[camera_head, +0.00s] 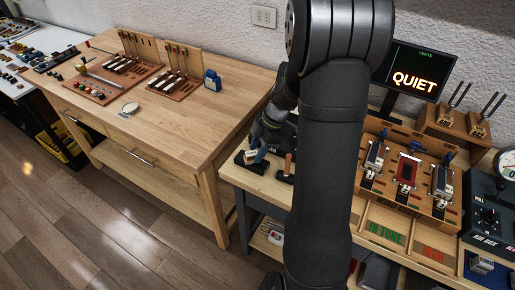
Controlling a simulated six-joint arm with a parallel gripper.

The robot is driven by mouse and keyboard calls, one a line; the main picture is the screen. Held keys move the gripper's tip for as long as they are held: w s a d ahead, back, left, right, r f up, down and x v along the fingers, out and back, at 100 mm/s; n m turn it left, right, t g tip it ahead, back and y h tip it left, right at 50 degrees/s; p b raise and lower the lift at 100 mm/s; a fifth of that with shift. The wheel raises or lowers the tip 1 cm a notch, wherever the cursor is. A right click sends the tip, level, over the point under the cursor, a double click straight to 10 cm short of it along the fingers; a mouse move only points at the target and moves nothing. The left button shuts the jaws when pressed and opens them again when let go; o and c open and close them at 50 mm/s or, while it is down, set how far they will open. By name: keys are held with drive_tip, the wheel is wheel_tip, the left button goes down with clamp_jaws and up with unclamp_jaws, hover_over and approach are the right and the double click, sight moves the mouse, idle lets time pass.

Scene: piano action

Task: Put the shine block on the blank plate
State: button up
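I cannot tell for sure which thing is the shine block. A small blue block (212,80) with a pale face stands near the right back of the wooden workbench (185,125). No plate can be told as the blank plate; a small round pale disc (130,109) lies near the workbench's front edge. My gripper (262,146) is small and dark, partly hidden behind my arm. It points down over the left end of the right-hand bench, near small dark-based tools there. I cannot tell whether it holds anything.
The right-hand bench holds a wooden rack of metal devices (408,170), trays marked IN TUNE (386,234), tuning forks (478,125) and a screen reading QUIET (414,80). My arm hides the middle.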

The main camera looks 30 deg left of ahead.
sight(251, 153)
drive_tip(key=shift+r, duration=0.1)
drive_tip(key=v, duration=1.2)
drive_tip(key=x, duration=1.2)
drive_tip(key=shift+s, duration=0.1)
wheel_tip(251, 153, up, 2)
drive_tip(key=shift+r, duration=0.9)
